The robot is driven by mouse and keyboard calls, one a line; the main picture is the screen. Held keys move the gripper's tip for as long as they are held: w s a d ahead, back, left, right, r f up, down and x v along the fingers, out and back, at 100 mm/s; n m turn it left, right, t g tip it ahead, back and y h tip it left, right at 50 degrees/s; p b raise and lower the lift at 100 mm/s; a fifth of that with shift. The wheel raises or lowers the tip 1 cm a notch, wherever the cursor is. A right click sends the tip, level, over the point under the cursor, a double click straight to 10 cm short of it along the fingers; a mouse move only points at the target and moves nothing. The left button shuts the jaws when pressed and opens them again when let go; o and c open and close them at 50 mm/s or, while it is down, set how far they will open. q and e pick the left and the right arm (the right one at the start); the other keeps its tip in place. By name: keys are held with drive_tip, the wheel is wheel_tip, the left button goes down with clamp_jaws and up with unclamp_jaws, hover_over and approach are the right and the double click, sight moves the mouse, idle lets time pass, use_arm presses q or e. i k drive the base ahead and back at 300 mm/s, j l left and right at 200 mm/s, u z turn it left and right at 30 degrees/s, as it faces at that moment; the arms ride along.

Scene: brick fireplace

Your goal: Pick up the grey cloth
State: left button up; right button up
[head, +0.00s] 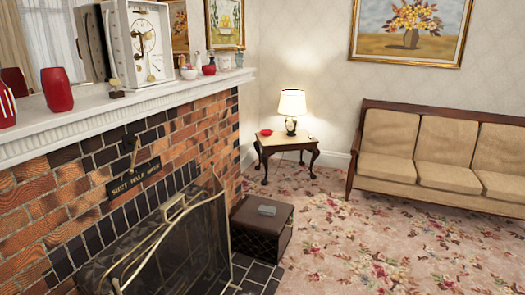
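The box stands on the floor at the right end of the fireplace, just beyond the fire screen. Neither of my grippers shows in the head view.
A brass-framed fire screen (185,245) stands before the brick fireplace (60,200). The white mantel (100,112) holds a clock and red vases. A side table (286,142) with a lamp and a sofa (432,160) stand behind. The carpet (370,240) right of the box is clear.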

sight(270, 211)
drive_tip(key=i+l, duration=0.1)
drive_tip(key=i, duration=0.35)
drive_tip(key=i+l+u, duration=0.1)
drive_tip(key=i, duration=0.3)
drive_tip(key=i+l, duration=0.15)
drive_tip(key=i, duration=0.3)
drive_tip(key=i+l+u, duration=0.1)
drive_tip(key=i, duration=0.35)
